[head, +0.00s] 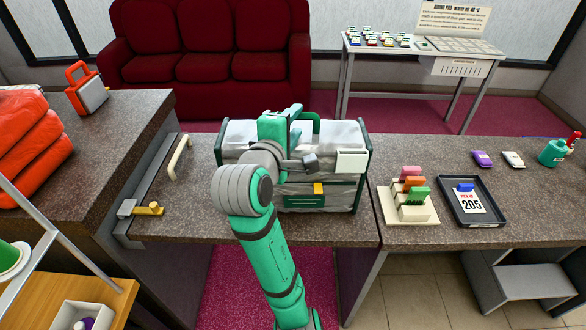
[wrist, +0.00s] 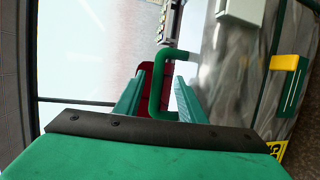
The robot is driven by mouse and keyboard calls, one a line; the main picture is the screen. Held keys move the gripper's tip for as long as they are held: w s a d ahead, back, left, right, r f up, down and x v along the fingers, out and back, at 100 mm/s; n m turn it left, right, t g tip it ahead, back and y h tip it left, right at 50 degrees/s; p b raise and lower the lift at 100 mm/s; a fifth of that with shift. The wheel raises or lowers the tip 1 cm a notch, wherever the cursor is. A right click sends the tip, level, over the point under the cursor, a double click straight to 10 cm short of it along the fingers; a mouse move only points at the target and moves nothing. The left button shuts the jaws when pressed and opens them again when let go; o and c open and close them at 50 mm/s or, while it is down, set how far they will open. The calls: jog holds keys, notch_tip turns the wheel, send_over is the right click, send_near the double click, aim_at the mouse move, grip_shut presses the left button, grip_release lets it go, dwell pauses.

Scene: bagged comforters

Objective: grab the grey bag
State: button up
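The grey bag (head: 341,134) stands on the counter, a bulky clear-grey case with dark green edging, a white tag and a green-and-yellow label on its front. In the wrist view the bag (wrist: 232,65) fills the right side. Its green loop handle (wrist: 156,92) rises from the top and also shows in the head view (head: 314,122). My gripper (head: 293,116) is over the bag's top. In the wrist view my gripper (wrist: 160,80) has its two teal fingers apart, one on each side of the handle, with gaps visible. My arm hides part of the bag.
An orange-and-grey case (head: 88,92) and red folded bundles (head: 30,130) are at left. A brass latch (head: 150,209) is on the counter's left. Right of the bag are a tag stand (head: 410,205) and a black tray (head: 474,216). A red sofa (head: 207,65) stands behind.

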aim_at(299, 117)
jog(key=shift+r+x, duration=0.2)
jog(key=shift+x, duration=1.75)
jog(key=shift+d, duration=0.1)
jog(key=shift+c, duration=0.5)
grip_shut()
jog(key=shift+d, duration=0.1)
